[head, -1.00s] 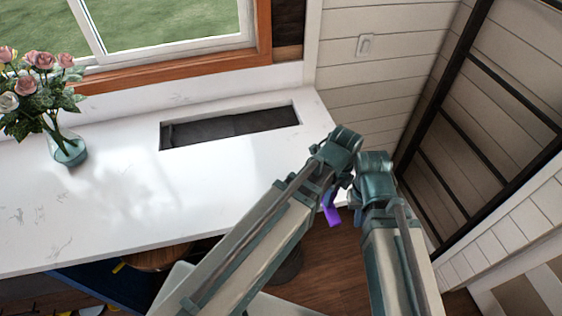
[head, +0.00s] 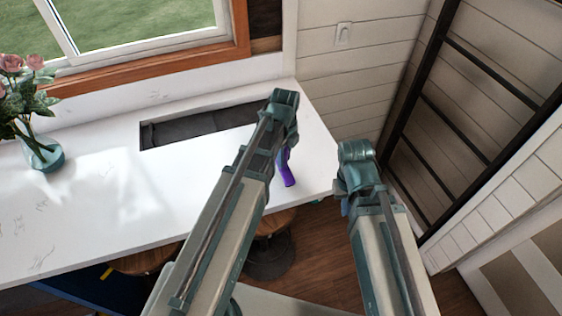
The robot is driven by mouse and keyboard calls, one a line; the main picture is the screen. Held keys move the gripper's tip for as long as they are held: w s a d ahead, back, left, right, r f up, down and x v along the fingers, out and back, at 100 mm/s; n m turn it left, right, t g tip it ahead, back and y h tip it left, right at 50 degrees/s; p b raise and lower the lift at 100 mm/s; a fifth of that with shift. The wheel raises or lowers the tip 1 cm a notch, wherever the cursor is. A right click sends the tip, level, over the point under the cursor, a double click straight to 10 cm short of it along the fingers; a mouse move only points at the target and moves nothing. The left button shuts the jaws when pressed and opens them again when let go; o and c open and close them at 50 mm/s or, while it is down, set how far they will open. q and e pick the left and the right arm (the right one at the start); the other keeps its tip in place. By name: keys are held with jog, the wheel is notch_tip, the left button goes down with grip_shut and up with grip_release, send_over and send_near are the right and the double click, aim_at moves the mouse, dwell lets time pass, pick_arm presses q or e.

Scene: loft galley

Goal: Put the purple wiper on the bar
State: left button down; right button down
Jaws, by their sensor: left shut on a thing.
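The purple wiper (head: 287,171) shows beside my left arm, in front of the right end of the white bar (head: 100,205). My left gripper (head: 281,150) is shut on it, its fingers mostly hidden behind my own wrist. Only part of the wiper shows, and whether it touches the bar top I cannot tell. My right gripper (head: 343,205) is off the right end of the bar, over the floor. Its fingers are hidden behind my wrist, so its opening does not show.
A vase of roses (head: 42,150) stands at the left of the bar. A dark sunken trough (head: 195,125) lies along the back. Stools (head: 270,225) stand under the front edge. A black ladder frame (head: 470,140) is at the right. The middle of the bar top is clear.

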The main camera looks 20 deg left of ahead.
pick_arm(q)
jog(key=shift+w+a, duration=0.2)
jog(key=shift+a, duration=0.15)
jog(key=f+b, duration=0.3)
jog(key=b, duration=0.1)
jog(key=shift+w+a+f, duration=0.15)
jog(key=shift+a+f, duration=0.05)
jog(key=shift+f, duration=0.2)
jog(key=shift+r, duration=0.15)
jog(key=c, duration=0.6)
grip_release()
jog(key=shift+o, duration=0.2)
notch_tip(320, 180, up, 12)
jog(key=p, duration=1.2)
jog(key=s+d+n+y, duration=0.1)
jog(key=s+d+n, duration=0.9)
jog(key=s+n, duration=0.4)
jog(key=n, duration=0.4)
jog(key=shift+s+d+n, duration=0.15)
jog(key=shift+n, duration=0.15)
